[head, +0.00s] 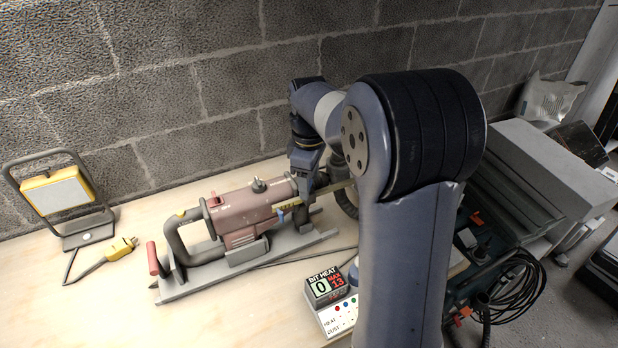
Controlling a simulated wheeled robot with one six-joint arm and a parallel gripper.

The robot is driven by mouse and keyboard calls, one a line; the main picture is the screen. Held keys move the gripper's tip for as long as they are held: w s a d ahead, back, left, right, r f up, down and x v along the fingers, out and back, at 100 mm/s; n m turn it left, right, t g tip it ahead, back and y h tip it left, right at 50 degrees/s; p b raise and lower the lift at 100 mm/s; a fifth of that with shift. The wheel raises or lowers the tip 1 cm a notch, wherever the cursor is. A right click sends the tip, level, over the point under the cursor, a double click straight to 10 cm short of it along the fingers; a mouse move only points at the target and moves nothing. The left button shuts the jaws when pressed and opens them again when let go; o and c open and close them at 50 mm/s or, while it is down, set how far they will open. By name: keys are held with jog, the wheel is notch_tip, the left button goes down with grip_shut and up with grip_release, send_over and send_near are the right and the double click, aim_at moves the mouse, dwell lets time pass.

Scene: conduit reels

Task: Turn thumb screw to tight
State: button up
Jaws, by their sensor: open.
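A dusty red core drill (238,212) lies on its side on a grey metal stand (195,286) on the wooden bench. A small dark knob (259,185) sticks up from the top of the drill body. A small blue part (281,217) shows low on its right end. I cannot tell which part is the thumb screw. My gripper (307,184) points down at the drill's right end, beside the stand's upright post. It is open, and its fingertips are small and partly merge with the dark parts there. My arm hides part of the area to the right.
A work lamp (58,192) and a yellow plug (121,248) are at the left. A bit heat display (327,287) reading 0, max 13, stands in front. A block wall (150,90) closes the back. The bench's front left (70,310) is clear.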

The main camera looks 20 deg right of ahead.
jog(key=shift+c, duration=0.2)
jog(key=c, duration=0.9)
jog(key=shift+c, duration=0.2)
jog(key=m+p, duration=0.1)
jog(key=m, duration=0.3)
jog(key=shift+r+m+p, duration=0.1)
jog(key=shift+m+p, duration=0.7)
jog(key=shift+m, duration=1.8)
jog(key=o, duration=1)
